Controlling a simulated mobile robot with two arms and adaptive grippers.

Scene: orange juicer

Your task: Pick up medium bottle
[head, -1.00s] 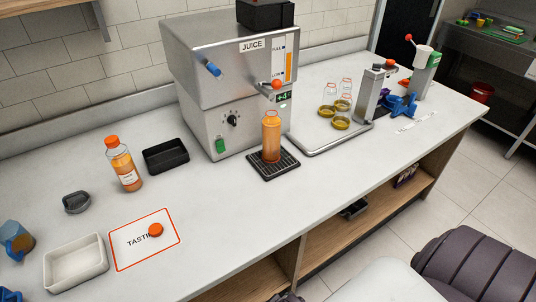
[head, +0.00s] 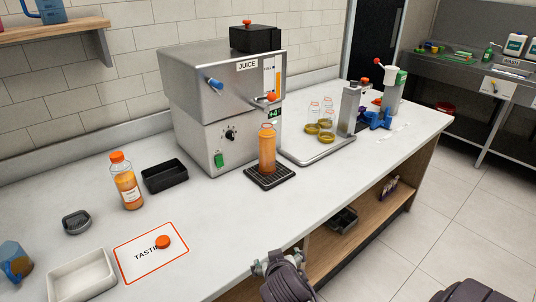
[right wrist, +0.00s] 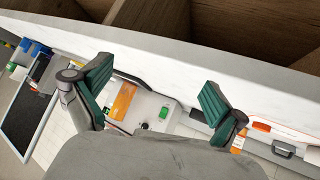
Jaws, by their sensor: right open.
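A clear bottle of orange juice (head: 267,148) stands upright and uncapped on the black drip tray (head: 285,176) under the juicer spout. It also shows in the right wrist view (right wrist: 122,102), beyond the fingers and apart from them. Another juice bottle (head: 126,182), with an orange cap and label, stands further left. Several small clear bottles (head: 314,110) stand at the back right. I cannot tell which bottle is the medium one. My right gripper (right wrist: 156,76) is open and empty, its green-padded fingers wide apart, near the counter's front edge. My left gripper is out of view.
The steel juicer (head: 215,125) stands behind the drip tray. A black tray (head: 165,176), a white bin (head: 82,276) and a TASTING card (head: 135,264) with an orange cap (head: 162,242) lie left. The counter front is clear. An open shelf (head: 330,246) lies below.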

